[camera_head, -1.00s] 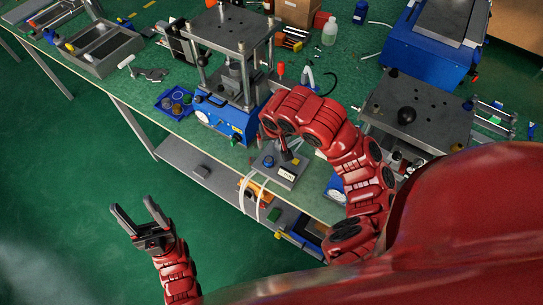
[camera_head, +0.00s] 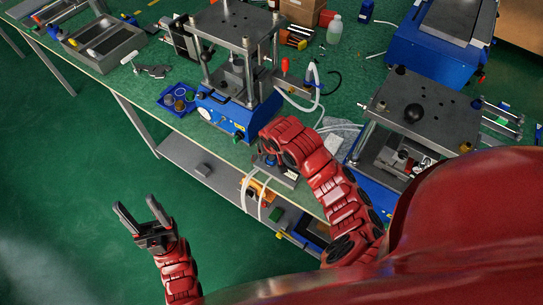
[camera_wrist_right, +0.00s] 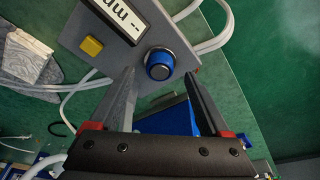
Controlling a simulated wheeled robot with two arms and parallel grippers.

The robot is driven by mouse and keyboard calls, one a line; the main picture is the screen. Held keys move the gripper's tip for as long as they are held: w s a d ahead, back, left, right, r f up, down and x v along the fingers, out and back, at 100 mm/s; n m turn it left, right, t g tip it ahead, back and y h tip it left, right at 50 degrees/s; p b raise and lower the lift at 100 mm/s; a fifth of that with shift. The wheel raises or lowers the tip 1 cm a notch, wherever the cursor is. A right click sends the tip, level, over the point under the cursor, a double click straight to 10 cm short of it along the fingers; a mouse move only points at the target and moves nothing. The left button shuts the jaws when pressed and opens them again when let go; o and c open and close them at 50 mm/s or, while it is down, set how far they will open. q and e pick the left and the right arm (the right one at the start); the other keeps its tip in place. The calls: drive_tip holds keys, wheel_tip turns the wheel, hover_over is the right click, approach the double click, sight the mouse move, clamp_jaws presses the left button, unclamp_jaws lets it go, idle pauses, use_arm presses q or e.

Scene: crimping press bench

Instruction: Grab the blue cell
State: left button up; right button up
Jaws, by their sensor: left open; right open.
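The blue cell (camera_wrist_right: 160,65) is a short blue cylinder with a dark ringed top, standing on a grey device plate (camera_wrist_right: 100,60) beside a display and a yellow button. In the right wrist view my right gripper (camera_wrist_right: 158,76) is open and empty. Its fingertips lie to either side of the cell's lower edge in the picture; I cannot tell the remaining depth. In the head view my right arm hides most of this gripper and much of the device (camera_head: 288,180). My left gripper (camera_head: 134,209) is open and empty, over the green floor in front of the bench.
A blue press (camera_head: 225,112) stands left of the device, and another press (camera_head: 415,100) stands to the right. A blue tray (camera_head: 179,99) holds small round parts. White cables run around the device. A lower shelf (camera_head: 205,172) sits under the bench edge.

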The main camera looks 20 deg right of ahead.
drive_tip(key=shift+x, duration=0.95)
drive_tip(key=shift+c, duration=0.3)
clamp_jaws()
